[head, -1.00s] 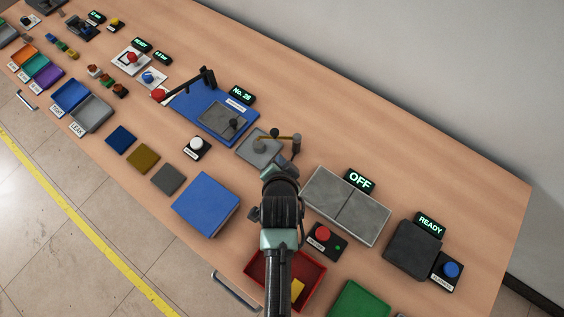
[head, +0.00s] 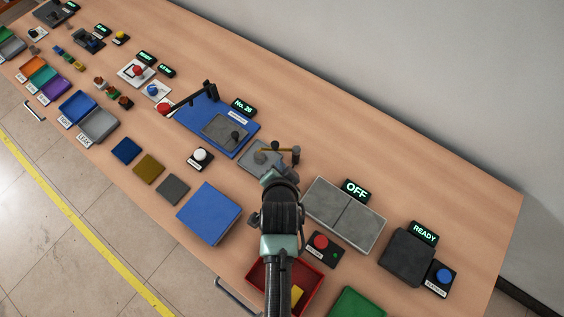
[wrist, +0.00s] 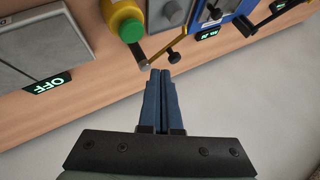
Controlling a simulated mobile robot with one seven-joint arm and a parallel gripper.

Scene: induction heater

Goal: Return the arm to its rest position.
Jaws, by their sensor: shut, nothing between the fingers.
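My arm reaches up the head view from the bottom, over the long wooden table. My gripper (wrist: 163,75) is shut and empty in the wrist view, its two dark blue fingers pressed together. Near the fingertips in the wrist view is a brass-coloured lever with a black knob (wrist: 174,57). I cannot tell whether the fingers touch it. The lever's grey base plate (head: 254,158) is beyond my wrist in the head view.
The induction heater's grey plates (head: 344,217) with an OFF display (head: 356,190) lie right of my arm. A red button (head: 321,242) and a red tray (head: 258,276) are close to my forearm. A blue box (head: 209,213) stands left. Bare wood (head: 330,130) lies behind.

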